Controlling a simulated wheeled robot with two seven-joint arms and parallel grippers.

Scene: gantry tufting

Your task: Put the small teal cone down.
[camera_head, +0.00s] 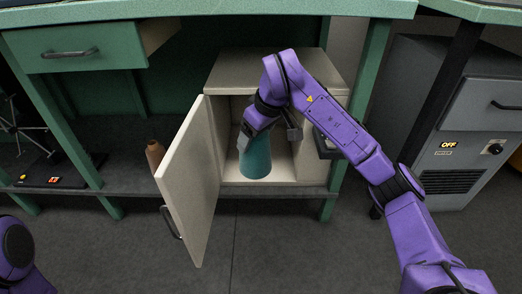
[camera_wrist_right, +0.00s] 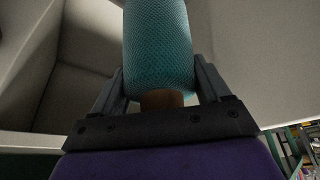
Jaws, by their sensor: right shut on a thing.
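The small teal cone (camera_head: 256,160) is in the opening of a small beige cabinet, held by my right gripper (camera_head: 268,128). In the right wrist view the teal cone (camera_wrist_right: 158,45) stands between the two fingers of the right gripper (camera_wrist_right: 160,88), with its brown end near the palm. The gripper is shut on it. In the head view the cone's wide end points down, near the cabinet floor; I cannot tell whether it touches. Its top is hidden by the gripper. A purple part of my left arm shows at the lower left; the left gripper is out of view.
The cabinet (camera_head: 230,75) stands on the lower shelf of a green bench (camera_head: 85,125). Its door (camera_head: 187,185) is swung open to the left. A brown cone (camera_head: 155,154) stands behind the door. An open drawer (camera_head: 85,47) is above left. A grey machine (camera_head: 440,120) stands at right.

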